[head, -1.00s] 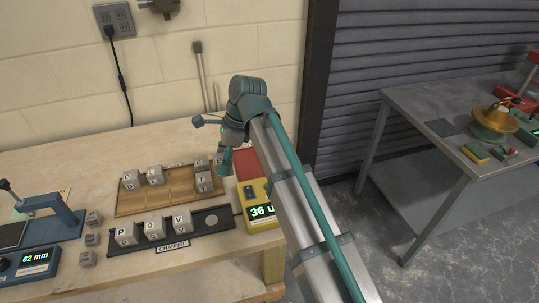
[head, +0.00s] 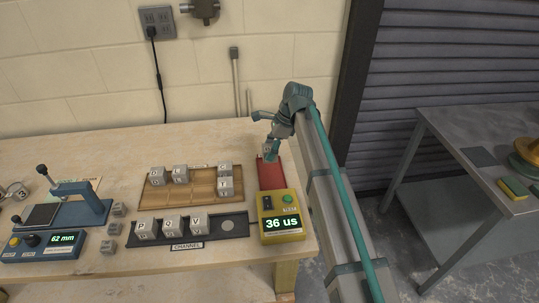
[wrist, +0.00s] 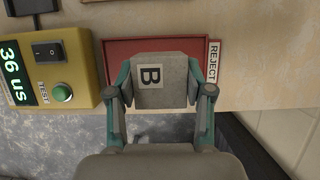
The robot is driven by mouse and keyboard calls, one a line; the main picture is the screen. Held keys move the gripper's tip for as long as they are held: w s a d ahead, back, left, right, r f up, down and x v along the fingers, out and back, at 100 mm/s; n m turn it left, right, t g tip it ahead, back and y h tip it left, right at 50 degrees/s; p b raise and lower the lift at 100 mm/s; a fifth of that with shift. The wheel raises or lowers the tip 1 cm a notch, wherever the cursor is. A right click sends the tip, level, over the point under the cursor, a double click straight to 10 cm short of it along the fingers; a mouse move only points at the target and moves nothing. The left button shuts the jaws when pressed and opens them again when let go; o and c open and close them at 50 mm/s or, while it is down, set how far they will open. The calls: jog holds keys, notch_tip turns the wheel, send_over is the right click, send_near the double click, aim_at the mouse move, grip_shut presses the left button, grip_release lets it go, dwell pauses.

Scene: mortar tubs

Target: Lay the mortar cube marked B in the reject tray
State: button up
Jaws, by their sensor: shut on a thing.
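The mortar cube marked B (wrist: 176,82) is grey, with a dark B on a white label. My gripper (wrist: 162,88) is shut on it, one finger on each side, in the wrist view. The red reject tray (wrist: 122,47) shows behind the cube, with a white REJECT label at its edge. In the head view my gripper (head: 269,154) holds the cube over the back part of the reject tray (head: 271,178). I cannot tell whether the cube touches the tray floor.
A yellow tester (head: 282,213) reading 36 us stands in front of the tray. A wooden tray (head: 195,190) with several lettered cubes lies to the left. The dark channel (head: 215,238) holds cubes P, Q and V. A wall rises behind the bench.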

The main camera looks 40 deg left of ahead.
jog(key=w+a+f, duration=0.1)
jog(key=w+f, duration=0.1)
jog(key=f, duration=0.1)
jog(key=shift+a+p, duration=0.35)
jog(key=shift+a, duration=0.05)
jog(key=shift+w+f+p, duration=0.1)
jog(key=shift+f+p, duration=0.6)
jog(key=shift+f, duration=1.05)
jog(key=shift+f, duration=0.1)
jog(key=o, duration=1.4)
